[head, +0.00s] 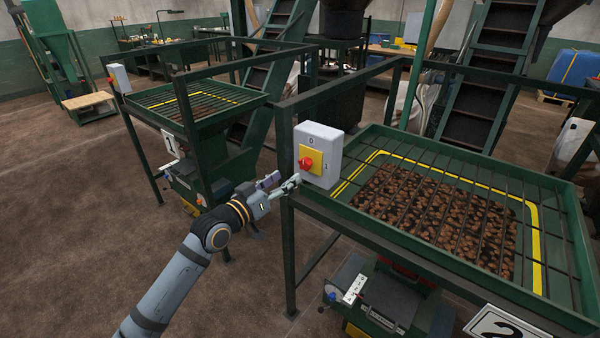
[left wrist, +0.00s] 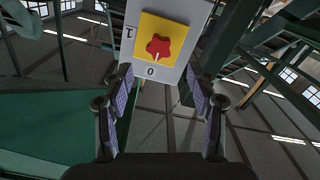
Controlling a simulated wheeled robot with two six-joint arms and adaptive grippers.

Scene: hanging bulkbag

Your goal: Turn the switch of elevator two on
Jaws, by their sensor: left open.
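The elevator two switch is a grey box (head: 318,150) on the green frame post, with a yellow plate and a red knob (head: 306,163). Marks 0 and 1 are on its face. In the left wrist view, the red knob (left wrist: 158,48) appears upside down, and its white mark points toward the 0. My left gripper (head: 281,182) is open and empty, just left of and slightly below the knob. In the left wrist view, my gripper's fingers (left wrist: 158,84) are spread apart, with the box beyond them and no visible contact. My right gripper is not in view.
A green hopper tray (head: 560,225) with a grid over brown material stands right of the switch, with a "2" sign (head: 505,322) on its front. A similar hopper with a "1" sign (head: 170,145) and its own switch (head: 119,78) stand behind left. The floor at left is clear.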

